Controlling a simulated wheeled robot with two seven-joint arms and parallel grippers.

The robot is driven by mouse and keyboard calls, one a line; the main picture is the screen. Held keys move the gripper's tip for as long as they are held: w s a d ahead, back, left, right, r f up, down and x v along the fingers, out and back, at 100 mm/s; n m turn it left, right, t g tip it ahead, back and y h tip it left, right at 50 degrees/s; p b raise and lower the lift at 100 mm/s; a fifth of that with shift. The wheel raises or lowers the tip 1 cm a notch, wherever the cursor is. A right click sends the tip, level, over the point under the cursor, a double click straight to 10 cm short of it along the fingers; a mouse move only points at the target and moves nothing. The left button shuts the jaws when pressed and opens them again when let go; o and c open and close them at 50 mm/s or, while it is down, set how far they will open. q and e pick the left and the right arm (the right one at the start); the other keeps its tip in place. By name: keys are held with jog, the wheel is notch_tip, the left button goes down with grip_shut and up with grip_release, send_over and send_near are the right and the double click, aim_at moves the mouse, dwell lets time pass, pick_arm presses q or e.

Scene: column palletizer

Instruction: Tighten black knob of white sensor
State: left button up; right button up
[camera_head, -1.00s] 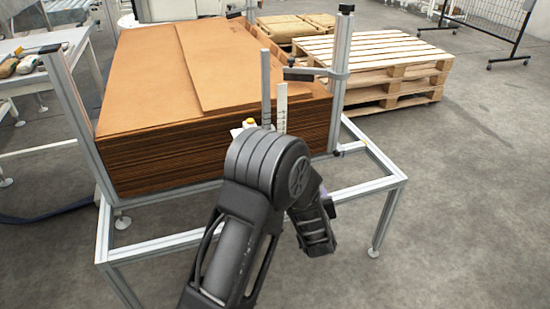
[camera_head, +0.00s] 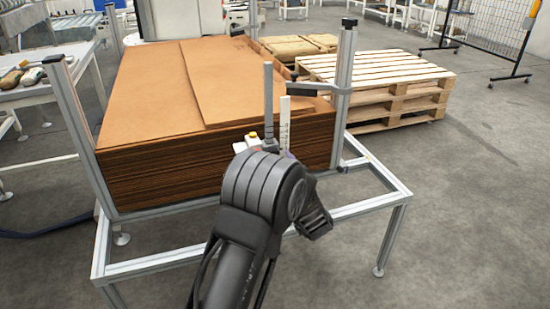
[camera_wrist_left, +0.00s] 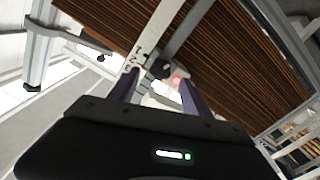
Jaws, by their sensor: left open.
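The white sensor (camera_head: 247,144) with a yellow top sits low at the front of the cardboard stack, beside an upright metal bar; my arm partly covers it. In the left wrist view the white sensor (camera_wrist_left: 178,73) shows a red glow. A small black knob (camera_wrist_left: 160,69) shows beside it, by the crossing of the bars. My left gripper (camera_wrist_left: 160,92) is open, its two purple-grey fingers pointing toward the knob and sensor, with the knob roughly ahead of the gap. I cannot tell if they touch. In the head view my arm hides most of this gripper. My right gripper is in neither view.
A cardboard stack (camera_head: 150,90) stands in an aluminium frame (camera_head: 345,212). An upright post (camera_head: 343,90) with a black-handled bracket (camera_head: 305,88) rises to the right of the sensor. Wooden pallets (camera_head: 385,85) stand behind.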

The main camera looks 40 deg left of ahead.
pick_arm(q)
jog(key=x, duration=0.4)
grip_shut()
dwell(0.6)
